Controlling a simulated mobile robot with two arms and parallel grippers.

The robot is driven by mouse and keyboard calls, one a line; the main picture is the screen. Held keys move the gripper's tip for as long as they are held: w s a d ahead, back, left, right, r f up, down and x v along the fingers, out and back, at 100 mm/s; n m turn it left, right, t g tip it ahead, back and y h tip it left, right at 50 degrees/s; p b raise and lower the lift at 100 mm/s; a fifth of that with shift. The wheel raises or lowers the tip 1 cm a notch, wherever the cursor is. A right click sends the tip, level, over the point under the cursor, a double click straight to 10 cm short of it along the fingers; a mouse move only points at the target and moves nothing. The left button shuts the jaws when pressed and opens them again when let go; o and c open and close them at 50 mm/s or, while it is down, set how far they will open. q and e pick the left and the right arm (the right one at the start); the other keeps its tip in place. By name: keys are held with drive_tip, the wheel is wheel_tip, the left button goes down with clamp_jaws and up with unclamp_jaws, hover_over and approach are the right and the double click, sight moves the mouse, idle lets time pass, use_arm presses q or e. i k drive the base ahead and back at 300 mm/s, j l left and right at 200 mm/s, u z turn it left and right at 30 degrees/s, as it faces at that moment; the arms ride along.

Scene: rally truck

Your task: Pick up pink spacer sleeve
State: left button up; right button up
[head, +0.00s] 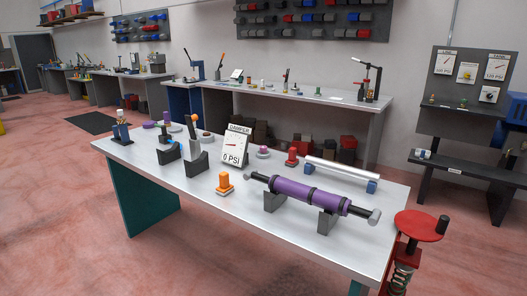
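I cannot single out a pink spacer sleeve with certainty. A small purple-pink round piece (263,149) sits on a pale round base behind the gauge board on the near workbench (190,189). A flat purple disc (149,125) and a small purple upright piece (166,116) stand at the bench's far left. A large purple damper (292,190) lies across two grey blocks at the front right. Neither of my grippers shows in the head view.
A gauge board (235,146) reading 0 PSI, an orange fitting (224,184), a red piece (292,157) and a silver tube (341,171) on blue blocks crowd the bench. A red round stand (420,226) is by its right end. Pink floor is open in front.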

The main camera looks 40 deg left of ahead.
sight(262, 150)
drive_tip(key=i+l+z, duration=0.55)
drive_tip(key=i, duration=0.15)
drive_tip(key=i+l+z, duration=0.15)
drive_tip(key=i, duration=0.55)
drive_tip(key=i+l+z, duration=0.15)
drive_tip(key=i, duration=0.55)
drive_tip(key=i+j+u, duration=0.15)
drive_tip(key=i+u, duration=0.2)
drive_tip(key=i, duration=0.35)
drive_tip(key=i+l+u, duration=0.1)
drive_tip(key=i+u, duration=0.25)
drive_tip(key=i, duration=0.3)
drive_tip(key=i+l+u, duration=0.2)
drive_tip(key=i+u, duration=0.15)
drive_tip(key=i, duration=0.3)
drive_tip(key=i+j+u, duration=0.15)
drive_tip(key=i+u, duration=0.8)
drive_tip(key=i+l+u, duration=0.2)
drive_tip(key=i+u, duration=0.25)
drive_tip(key=i+l+u, duration=0.45)
drive_tip(key=j, duration=0.1)
